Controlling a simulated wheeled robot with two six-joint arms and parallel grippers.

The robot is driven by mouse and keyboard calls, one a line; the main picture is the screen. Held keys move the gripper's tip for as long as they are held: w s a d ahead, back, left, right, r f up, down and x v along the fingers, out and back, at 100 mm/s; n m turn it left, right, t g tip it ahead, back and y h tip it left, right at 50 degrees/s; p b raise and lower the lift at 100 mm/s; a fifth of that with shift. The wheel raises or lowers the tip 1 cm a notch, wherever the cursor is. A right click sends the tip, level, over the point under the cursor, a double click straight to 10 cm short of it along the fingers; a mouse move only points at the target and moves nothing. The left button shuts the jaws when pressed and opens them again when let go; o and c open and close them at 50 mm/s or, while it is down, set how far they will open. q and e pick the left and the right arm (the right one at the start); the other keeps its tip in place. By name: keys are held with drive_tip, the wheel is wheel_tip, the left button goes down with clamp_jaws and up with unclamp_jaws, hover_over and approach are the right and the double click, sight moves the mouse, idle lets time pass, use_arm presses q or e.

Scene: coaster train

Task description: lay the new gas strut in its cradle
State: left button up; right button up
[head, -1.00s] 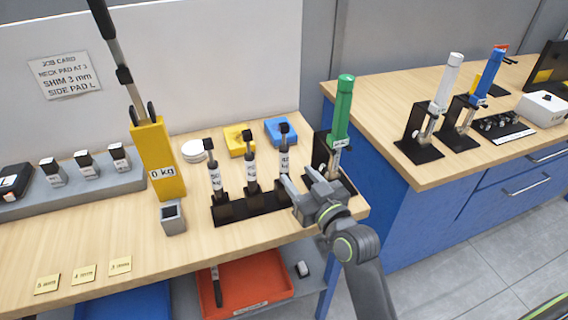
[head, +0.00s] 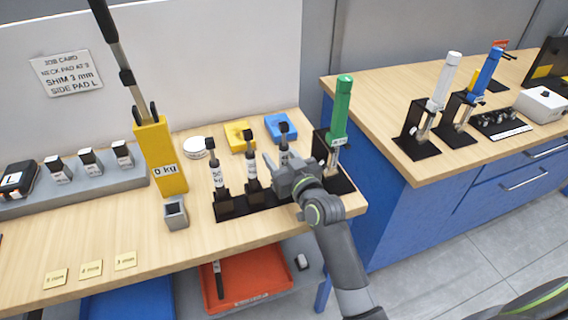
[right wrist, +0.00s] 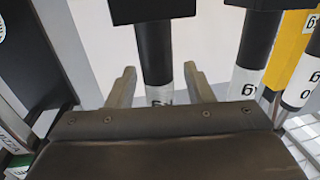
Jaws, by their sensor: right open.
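Three black gas struts with white labels stand upright in a black rack (head: 262,202): the left strut (head: 217,177), the middle strut (head: 250,168) and the right strut (head: 284,142). My right gripper (head: 282,168) is open at the right strut and partly hides it. In the right wrist view that strut (right wrist: 154,60) stands between the two spread fingers (right wrist: 161,88), with a gap on each side. I cannot tell which thing is the cradle. My left gripper is out of view.
A green cylinder (head: 341,112) in a black stand is close right of my gripper. A yellow gauge post (head: 158,158) and a grey cup (head: 176,213) stand left of the rack. A red tray (head: 258,274) holding a dark strut sits below.

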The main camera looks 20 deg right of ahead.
clamp_jaws()
drive_tip(key=shift+r, duration=0.1)
